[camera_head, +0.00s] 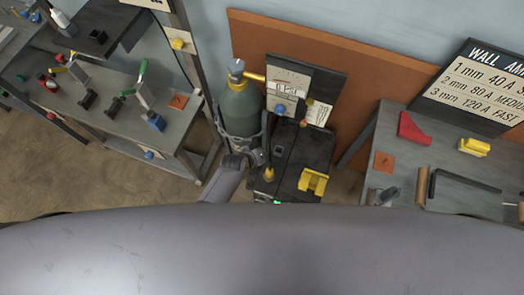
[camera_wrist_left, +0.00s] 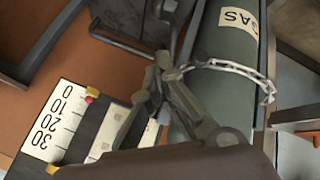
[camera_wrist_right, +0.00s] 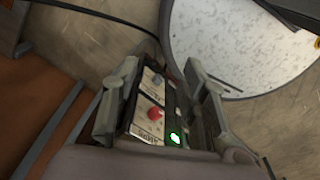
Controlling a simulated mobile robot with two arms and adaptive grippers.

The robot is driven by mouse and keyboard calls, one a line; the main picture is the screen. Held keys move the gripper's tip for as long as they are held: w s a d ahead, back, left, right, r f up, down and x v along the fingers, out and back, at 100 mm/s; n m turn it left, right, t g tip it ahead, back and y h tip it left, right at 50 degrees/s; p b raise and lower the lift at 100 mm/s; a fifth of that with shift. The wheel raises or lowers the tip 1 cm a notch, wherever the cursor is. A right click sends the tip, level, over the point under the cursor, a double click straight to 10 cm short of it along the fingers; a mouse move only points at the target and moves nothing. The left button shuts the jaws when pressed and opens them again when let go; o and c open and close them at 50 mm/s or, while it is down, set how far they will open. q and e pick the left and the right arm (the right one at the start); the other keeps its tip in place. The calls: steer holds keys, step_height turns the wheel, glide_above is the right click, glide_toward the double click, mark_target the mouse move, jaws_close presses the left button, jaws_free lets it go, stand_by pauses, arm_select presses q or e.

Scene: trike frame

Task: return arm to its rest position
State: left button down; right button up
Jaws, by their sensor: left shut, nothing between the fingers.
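My left gripper shows in the left wrist view (camera_wrist_left: 157,80) with its fingers brought together and nothing between them. In the head view a grey arm link, probably of my left arm, reaches up beside the green gas cylinder (camera_head: 240,108). The chained cylinder also fills the upper right of the left wrist view (camera_wrist_left: 226,45). My right gripper (camera_wrist_right: 160,90) has its fingers apart and points at a control panel (camera_wrist_right: 150,108) with a red knob and a green light. I cannot tell how close the panel is. The right gripper is hidden in the head view.
The dark welding machine (camera_head: 305,150) stands right of the cylinder, with a yellow part (camera_head: 313,182) on top. Workbenches stand left (camera_head: 120,125) and right (camera_head: 405,165). An orange panel (camera_head: 375,85) is behind. A large grey surface fills the lower head view. A round speckled surface (camera_wrist_right: 240,45) lies below.

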arm_select(q)
steer(key=shift+w+a+f, duration=0.1)
steer(key=shift+f, duration=0.05)
arm_select(e)
steer(key=shift+w+a, duration=0.3)
steer(key=shift+w, duration=0.35)
arm_select(q)
steer(key=s+a+f+m+g+y+b, duration=0.1)
steer(key=s+a+f+b, duration=0.1)
steer(key=s+a+f, duration=0.4)
steer(key=s+a+f+m+g+y+b, duration=0.15)
steer(key=s+a+f, duration=0.25)
steer(key=s+f, duration=0.45)
steer(key=s+a+f+g+b, duration=0.1)
steer(key=s+a+f, duration=0.2)
steer(key=s, duration=0.4)
steer(key=s+a+f+m+y+b, duration=0.1)
steer(key=s+a+f, duration=0.3)
steer(key=s, duration=0.3)
steer(key=s+a+f+m+g+b, duration=0.1)
steer(key=s+a+f+b, duration=0.1)
steer(key=s+a, duration=0.4)
steer(key=shift+s+f+g, duration=0.35)
steer(key=shift+s+f, duration=0.35)
steer(key=shift+s, duration=0.25)
arm_select(e)
step_height(320, 180, down, 8)
steer(key=shift+s+d+r, duration=0.2)
steer(key=shift+s+d, duration=0.05)
